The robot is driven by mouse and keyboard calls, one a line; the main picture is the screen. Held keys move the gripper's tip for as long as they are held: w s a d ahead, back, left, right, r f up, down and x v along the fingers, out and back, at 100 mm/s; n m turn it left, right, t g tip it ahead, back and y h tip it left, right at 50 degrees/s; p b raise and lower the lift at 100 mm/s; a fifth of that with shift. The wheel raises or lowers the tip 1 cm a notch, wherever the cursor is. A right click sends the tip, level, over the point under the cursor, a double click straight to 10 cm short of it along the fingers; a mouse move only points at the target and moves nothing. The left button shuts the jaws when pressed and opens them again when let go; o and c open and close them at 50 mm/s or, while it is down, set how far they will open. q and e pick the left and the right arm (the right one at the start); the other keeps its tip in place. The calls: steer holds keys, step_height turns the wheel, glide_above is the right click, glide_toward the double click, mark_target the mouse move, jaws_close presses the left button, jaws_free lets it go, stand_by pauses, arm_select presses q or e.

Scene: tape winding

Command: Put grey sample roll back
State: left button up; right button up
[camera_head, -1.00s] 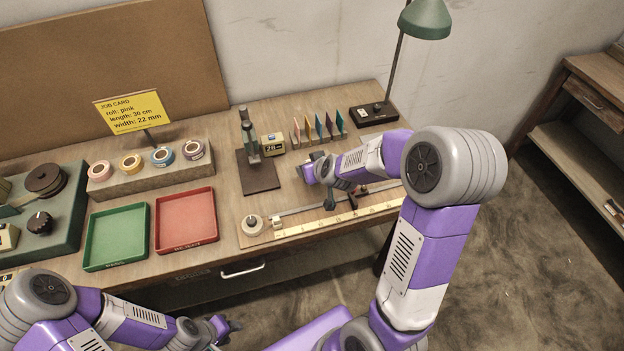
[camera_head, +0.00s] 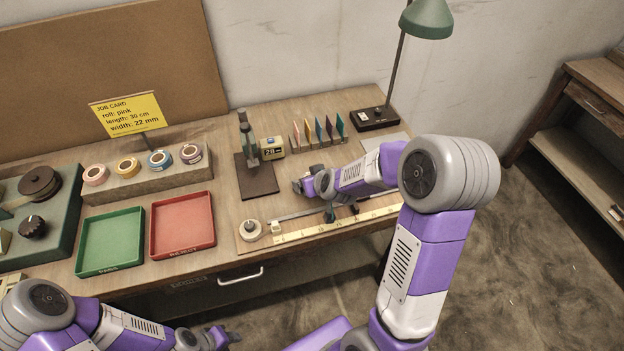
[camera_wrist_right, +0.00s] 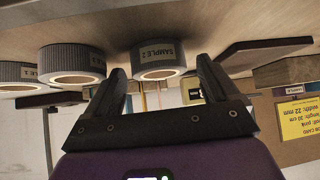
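In the right wrist view, which is upside down, several short grey rolls with pale lit cores stand on the table. One labelled grey roll (camera_wrist_right: 158,60) appears between or just beyond my right gripper's fingertips (camera_wrist_right: 162,70). The fingers are open, with a gap on each side of it. Two other grey rolls, one nearer (camera_wrist_right: 72,66) and one at the edge (camera_wrist_right: 20,74), are at the left. In the head view my right gripper (camera_head: 301,186) is low over the table, and the arm hides these rolls. My left gripper (camera_head: 232,337) is below the table's front edge; its fingers are unclear.
Pink, yellow, blue and lilac rolls sit on a wooden rack (camera_head: 150,184). Green (camera_head: 110,241) and red (camera_head: 182,224) trays lie in front.

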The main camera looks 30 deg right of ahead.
steer(key=shift+s+r+p, duration=0.15)
steer(key=shift+r+p, duration=0.25)
steer(key=shift+r, duration=0.1)
steer(key=d+p+v, duration=0.1)
steer(key=p+v, duration=0.4)
steer(key=v, duration=0.6)
steer(key=shift+s+a, duration=0.2)
steer(key=shift+a, duration=0.25)
